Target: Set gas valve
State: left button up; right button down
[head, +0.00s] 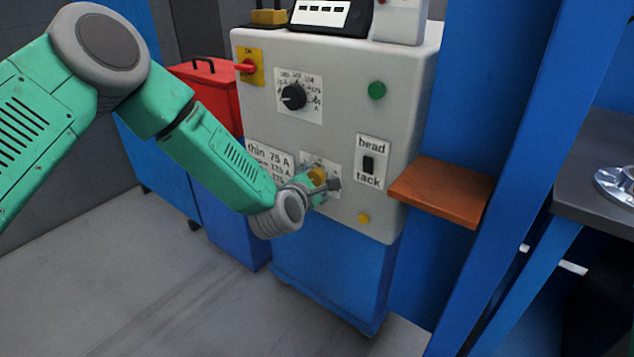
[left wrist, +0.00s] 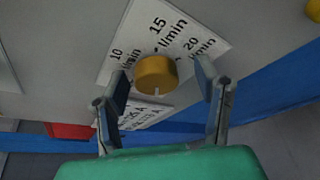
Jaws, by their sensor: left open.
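The gas valve is a yellow round knob on the front panel of a grey machine (head: 335,75). In the head view the knob (head: 317,176) is partly hidden by my left gripper (head: 328,187). In the left wrist view the knob (left wrist: 156,74) sits between the two open fingers of my left gripper (left wrist: 164,85), with space on both sides. A white label (left wrist: 150,32) behind it reads 10, 15 and 20 l/min. A light mark on the knob shows at its lower edge in that view. My right gripper is not in view.
The panel also carries a black dial (head: 293,97), a red switch (head: 246,67), a green button (head: 377,90), a bead/tack switch (head: 368,164) and a small yellow button (head: 363,218). A brown shelf (head: 440,190) juts out at right. A dark table (head: 600,165) stands far right.

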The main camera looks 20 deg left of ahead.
pick_arm(q)
jog(key=shift+a+f, duration=0.1)
jog(key=shift+a, duration=0.3)
jog(key=shift+c, duration=0.3)
jog(key=shift+a, duration=0.2)
jog(key=c, duration=1.1)
jog(key=shift+d, duration=0.35)
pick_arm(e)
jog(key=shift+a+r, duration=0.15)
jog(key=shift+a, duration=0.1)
